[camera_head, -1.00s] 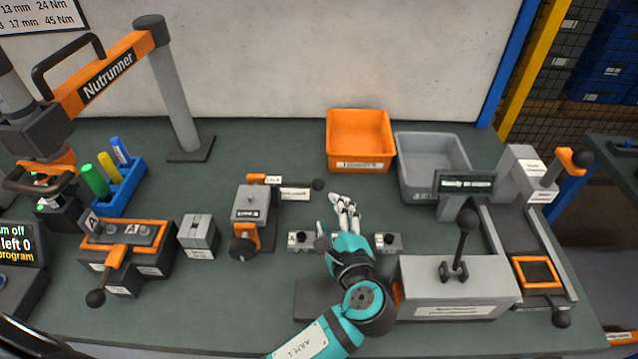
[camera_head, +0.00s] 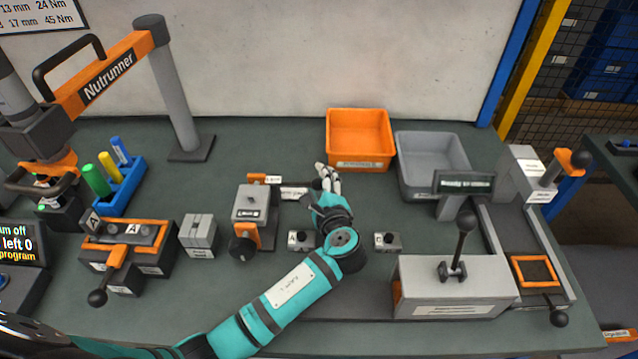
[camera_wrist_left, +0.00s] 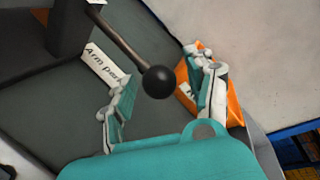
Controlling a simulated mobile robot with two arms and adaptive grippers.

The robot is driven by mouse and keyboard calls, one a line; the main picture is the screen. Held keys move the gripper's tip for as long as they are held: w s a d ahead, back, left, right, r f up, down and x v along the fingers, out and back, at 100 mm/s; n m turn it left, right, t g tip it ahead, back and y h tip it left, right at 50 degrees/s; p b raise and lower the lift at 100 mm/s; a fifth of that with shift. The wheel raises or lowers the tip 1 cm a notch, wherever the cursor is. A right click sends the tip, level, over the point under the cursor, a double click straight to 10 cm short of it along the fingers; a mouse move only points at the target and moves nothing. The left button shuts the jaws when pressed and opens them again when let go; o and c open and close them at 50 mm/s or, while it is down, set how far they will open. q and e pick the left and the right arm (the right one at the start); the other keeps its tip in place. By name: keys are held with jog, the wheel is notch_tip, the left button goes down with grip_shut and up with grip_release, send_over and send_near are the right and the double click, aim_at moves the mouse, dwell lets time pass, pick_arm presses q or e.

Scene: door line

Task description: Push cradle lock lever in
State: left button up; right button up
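My left gripper (camera_head: 327,174) is open around the black ball knob of a grey rod lever. In the left wrist view, the knob (camera_wrist_left: 159,82) lies between the spread fingers of the gripper (camera_wrist_left: 164,72), with gaps on both sides. The rod belongs to a grey block fixture (camera_head: 252,205), and a white label (camera_wrist_left: 107,66) partly reading "Arm pa" lies beside it. Another fixture (camera_head: 128,229) at the left holds a part marked A and has an orange lever (camera_head: 116,257) with a black knob pointing forward. Which one is the cradle lock lever cannot be read. My right gripper is out of view.
An orange bin (camera_head: 359,136) stands just behind the gripper, with a grey bin (camera_head: 432,164) to its right. Small grey blocks (camera_head: 387,241) sit near my forearm. A grey box with an upright lever (camera_head: 455,285) stands at front right.

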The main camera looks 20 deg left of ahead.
aim_at(305, 183)
pick_arm(q)
grip_shut()
jog(key=shift+f, duration=0.1)
dwell(0.3)
jog(key=shift+s+a+p, duration=0.15)
jog(key=shift+a+p, duration=0.35)
jog(key=shift+a, duration=0.05)
jog(key=shift+s+a+p, duration=0.15)
jog(key=shift+a+p, duration=0.3)
jog(key=shift+a, duration=0.1)
jog(key=shift+s+a, duration=0.1)
jog(key=shift+a, duration=0.2)
jog(key=shift+f, duration=0.15)
jog(key=c, duration=0.6)
grip_release()
jog(key=o, duration=0.6)
jog(key=shift+s+r, duration=0.2)
jog(key=shift+r, duration=0.05)
jog(key=shift+w, duration=0.1)
